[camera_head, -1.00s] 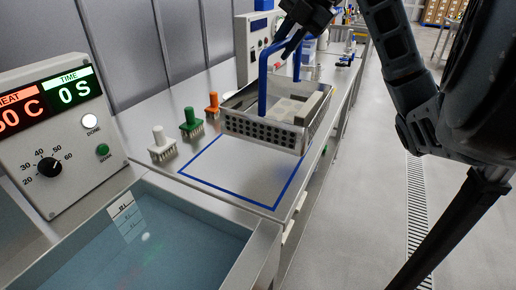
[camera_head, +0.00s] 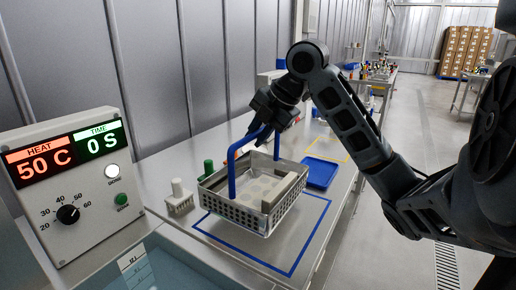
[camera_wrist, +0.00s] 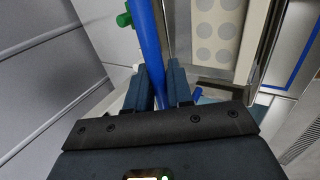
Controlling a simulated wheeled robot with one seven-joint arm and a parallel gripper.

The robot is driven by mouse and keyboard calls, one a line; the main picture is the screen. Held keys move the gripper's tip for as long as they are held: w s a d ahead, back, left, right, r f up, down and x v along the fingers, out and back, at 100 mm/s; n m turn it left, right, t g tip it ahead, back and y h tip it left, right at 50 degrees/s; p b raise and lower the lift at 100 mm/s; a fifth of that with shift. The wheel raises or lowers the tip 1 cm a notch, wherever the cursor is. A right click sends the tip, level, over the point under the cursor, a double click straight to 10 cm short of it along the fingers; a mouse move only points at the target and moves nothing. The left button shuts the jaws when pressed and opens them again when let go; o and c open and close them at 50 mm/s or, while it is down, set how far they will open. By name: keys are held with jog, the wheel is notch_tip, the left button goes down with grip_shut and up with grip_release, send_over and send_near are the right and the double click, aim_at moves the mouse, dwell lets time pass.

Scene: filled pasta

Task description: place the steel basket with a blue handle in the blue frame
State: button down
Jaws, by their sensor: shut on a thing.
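The steel basket (camera_head: 235,212) is an open tray with perforated walls and a blue handle (camera_head: 231,174) arching over it. My gripper (camera_head: 268,124) is shut on the top of the handle. In the wrist view, the handle (camera_wrist: 146,40) runs between my two fingers (camera_wrist: 158,88). The blue frame (camera_head: 310,238) is an outline on the steel counter. The basket appears above its far left part, hiding those lines, while the near and right lines show. I cannot tell whether its underside touches the counter. Pale round discs show inside the basket.
The control box (camera_head: 75,190) and a water bath (camera_head: 150,265) are at the near left.

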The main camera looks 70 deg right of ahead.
notch_tip(320, 180, down, 4)
jog(key=shift+r, duration=0.1)
dwell(0.4)
jog(key=c, duration=1)
grip_release()
jog(key=v, duration=1.2)
